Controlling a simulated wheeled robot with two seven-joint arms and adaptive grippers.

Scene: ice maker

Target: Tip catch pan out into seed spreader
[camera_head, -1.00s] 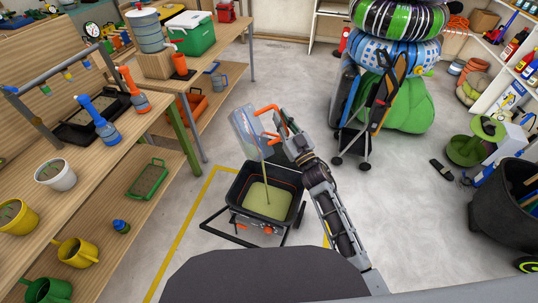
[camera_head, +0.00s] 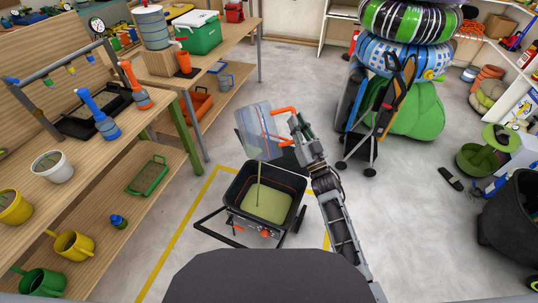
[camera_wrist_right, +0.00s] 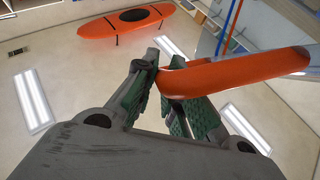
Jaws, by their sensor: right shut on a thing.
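The catch pan (camera_head: 257,132) is a clear, see-through bin with an orange handle (camera_head: 284,110). It is steeply tipped above the seed spreader. My right gripper (camera_head: 294,124) is shut on the handle, which also shows between its green-padded fingers in the right wrist view (camera_wrist_right: 235,72). A thin yellow-green stream (camera_head: 258,178) falls from the pan's low edge into the spreader. The seed spreader (camera_head: 239,211) has a black open hopper on a wheeled frame, with yellow-green material (camera_head: 267,204) in its bottom. My left gripper is out of view.
A wooden workbench with pots and tools stands at the left, its lower shelf (camera_head: 120,212) near the spreader. A folded stroller-like cart (camera_head: 386,100) and stacked inflatable rings (camera_head: 405,55) stand behind right. Bare floor (camera_head: 410,200) lies right of my arm.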

